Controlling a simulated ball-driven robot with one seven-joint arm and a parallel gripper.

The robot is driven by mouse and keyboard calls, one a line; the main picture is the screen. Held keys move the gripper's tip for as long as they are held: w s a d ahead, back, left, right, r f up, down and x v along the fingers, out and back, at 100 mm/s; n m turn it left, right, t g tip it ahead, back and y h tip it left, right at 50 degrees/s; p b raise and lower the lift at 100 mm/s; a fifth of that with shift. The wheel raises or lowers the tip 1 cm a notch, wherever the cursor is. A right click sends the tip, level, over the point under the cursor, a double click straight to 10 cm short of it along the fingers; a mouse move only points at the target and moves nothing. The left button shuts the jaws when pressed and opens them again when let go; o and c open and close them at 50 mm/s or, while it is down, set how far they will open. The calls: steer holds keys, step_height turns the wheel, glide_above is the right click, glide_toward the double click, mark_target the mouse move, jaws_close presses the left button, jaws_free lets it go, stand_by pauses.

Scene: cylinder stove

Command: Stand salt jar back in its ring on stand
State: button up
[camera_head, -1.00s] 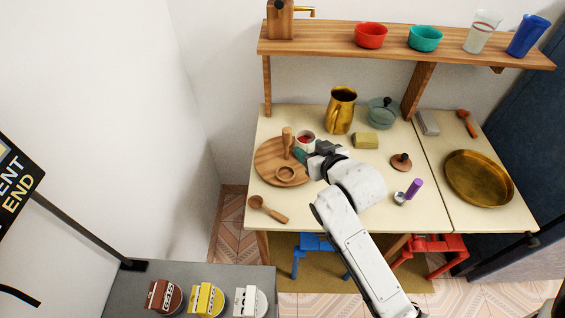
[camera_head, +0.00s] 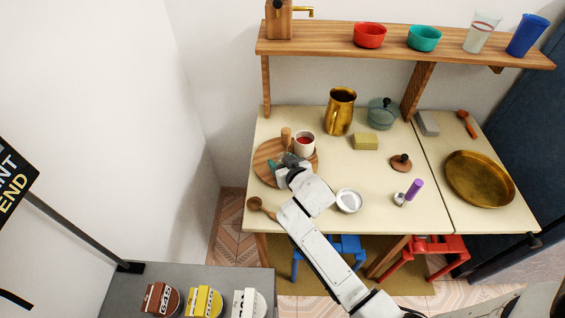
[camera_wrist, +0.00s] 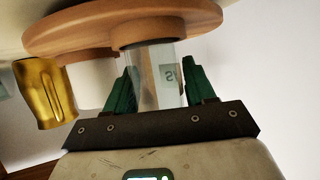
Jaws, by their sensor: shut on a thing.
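The round wooden stand (camera_head: 264,158) with its upright post (camera_head: 286,136) is at the left of the table. My gripper (camera_head: 283,164) is over the stand's front right part and covers the spot where its small ring is. In the wrist view my gripper (camera_wrist: 160,72) is shut on the clear salt jar (camera_wrist: 152,90), which carries a label with an S. The jar's far end meets a brown round piece, with the wide wooden disc (camera_wrist: 60,35) beyond. Whether the jar sits inside the ring or only against it I cannot tell. In the head view the jar is hidden.
A white cup with red contents (camera_head: 304,143) stands at the stand's right side. A gold pitcher (camera_head: 340,112) is behind it. A wooden spoon (camera_head: 262,208) and a small white dish (camera_head: 349,201) are near the front. A brown lid (camera_head: 401,162) lies to the right.

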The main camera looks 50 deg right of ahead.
steer(key=shift+f, duration=0.2)
steer(key=o, duration=1.2)
steer(key=shift+c, duration=0.2)
steer(key=shift+r, duration=0.2)
steer(key=shift+s+r, duration=0.1)
steer(key=shift+r, duration=0.1)
steer(key=v, duration=1.2)
steer(key=s+a+f+n+g+y, duration=0.2)
steer(key=s+a+f+g, duration=0.2)
steer(key=s, duration=0.4)
steer(key=s+a+f+n+g+y, duration=0.3)
steer(key=s+a+g, duration=0.3)
steer(key=s, duration=0.3)
steer(key=shift+a+f+y+b, duration=0.25)
steer(key=shift+f+y+b, duration=0.05)
steer(key=shift+f, duration=0.1)
